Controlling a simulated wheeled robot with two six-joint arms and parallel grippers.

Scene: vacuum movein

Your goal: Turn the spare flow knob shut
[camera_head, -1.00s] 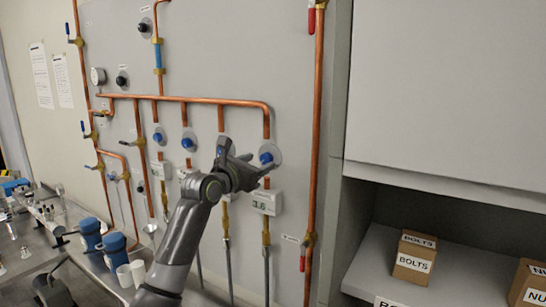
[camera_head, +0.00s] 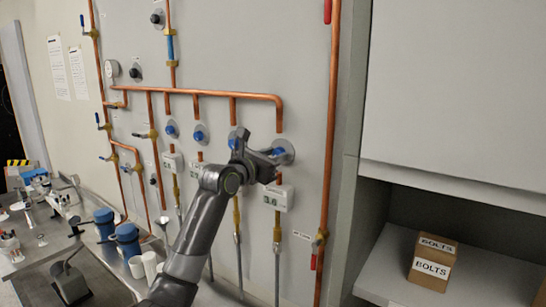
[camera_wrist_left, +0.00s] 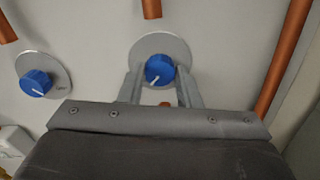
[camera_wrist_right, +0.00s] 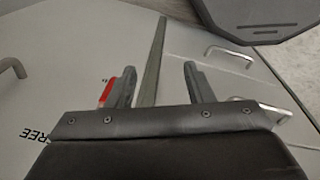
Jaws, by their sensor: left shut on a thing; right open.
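Several blue knobs on round grey plates run in a row below the horizontal copper pipe. My left gripper (camera_head: 276,154) is on the rightmost blue knob (camera_head: 285,150), whose label I cannot read. In the left wrist view the two fingers are shut on this knob (camera_wrist_left: 158,68), one on each side; its white pointer slants to the lower left. The neighbouring blue knob (camera_wrist_left: 36,83) to the left is free, its pointer slanting to the lower right. My right gripper (camera_wrist_right: 152,84) is open and empty, seen only in its wrist view.
A white readout box (camera_head: 279,198) hangs just below the held knob. A vertical copper pipe (camera_head: 329,150) with red-handled valves runs to the right. Blue containers (camera_head: 127,238) stand on the bench at left. A shelf at right holds a BOLTS box (camera_head: 432,265).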

